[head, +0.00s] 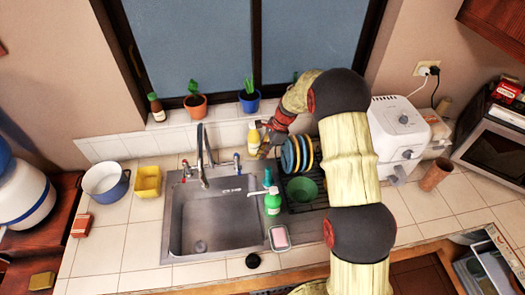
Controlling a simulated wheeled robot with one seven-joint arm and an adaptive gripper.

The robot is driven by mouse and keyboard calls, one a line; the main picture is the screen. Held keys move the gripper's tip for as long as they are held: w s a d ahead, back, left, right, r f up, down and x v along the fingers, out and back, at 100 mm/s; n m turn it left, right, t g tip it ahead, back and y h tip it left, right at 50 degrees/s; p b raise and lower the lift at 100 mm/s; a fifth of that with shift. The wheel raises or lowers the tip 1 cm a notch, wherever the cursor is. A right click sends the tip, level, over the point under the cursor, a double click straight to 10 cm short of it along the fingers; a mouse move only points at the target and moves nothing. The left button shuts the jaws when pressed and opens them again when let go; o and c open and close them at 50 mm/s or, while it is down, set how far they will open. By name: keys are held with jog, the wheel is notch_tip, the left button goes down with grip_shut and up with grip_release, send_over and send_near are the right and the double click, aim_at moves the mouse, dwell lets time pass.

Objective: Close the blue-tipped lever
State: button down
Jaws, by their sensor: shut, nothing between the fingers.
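The sink's faucet (206,152) rises behind the basin, with a red-tipped lever (186,166) to its left. The blue-tipped lever (237,160) stands to its right at the basin's back right corner; its exact turn is too small to tell. My arm reaches in from the lower right and bends back toward the window wall. My gripper (264,151) is shut and empty, pointing down, a short way to the right of the blue-tipped lever and apart from it.
A yellow bottle (253,138) stands close behind my gripper. A green soap bottle (272,203) and a teal bottle (267,179) stand at the basin's right. Plates (289,157) and a green bowl (302,189) sit in the dish rack, beside my arm. The basin (205,222) is clear.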

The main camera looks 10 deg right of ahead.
jog(key=a+f, duration=0.5)
jog(key=a, duration=0.1)
jog(key=shift+s+f+p, duration=0.15)
jog(key=shift+p, duration=0.3)
jog(key=shift+a, duration=0.1)
jog(key=shift+s+a+m, duration=0.1)
jog(key=shift+a+m, duration=0.3)
jog(key=shift+a, duration=0.15)
jog(key=v, duration=1.2)
jog(key=shift+s, duration=0.15)
jog(key=shift+d, duration=0.1)
